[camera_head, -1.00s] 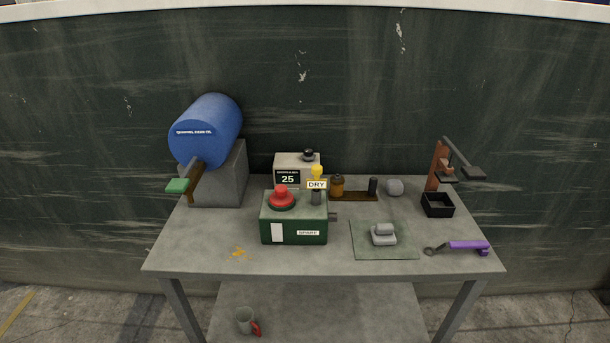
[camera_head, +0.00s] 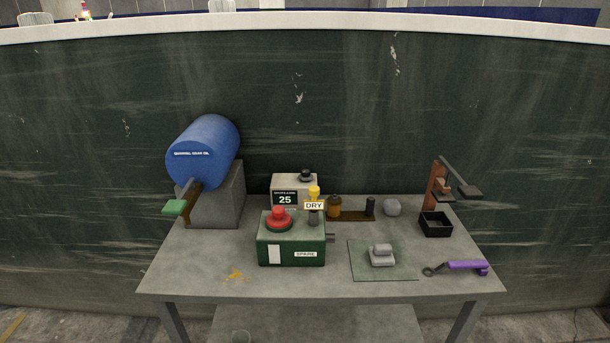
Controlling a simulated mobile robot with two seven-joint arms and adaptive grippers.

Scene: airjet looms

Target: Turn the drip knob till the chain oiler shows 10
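A pale box (camera_head: 290,184) stands at the back of the bench, with a dark display (camera_head: 285,199) that reads 25. A black knob (camera_head: 306,175) sits on its top. I take this to be the chain oiler and its drip knob; the small print above the number is not legible. The green box in front hides the lower part of the pale box. Neither of my grippers shows in the head view.
The green box (camera_head: 291,247) marked SPARE has a red knob (camera_head: 279,217). A yellow-topped part (camera_head: 314,192) bears a DRY tag (camera_head: 314,206). A blue drum (camera_head: 204,150) stands left. A black tray (camera_head: 435,225) and purple-handled wrench (camera_head: 467,267) lie right. The bench's front left is mostly clear.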

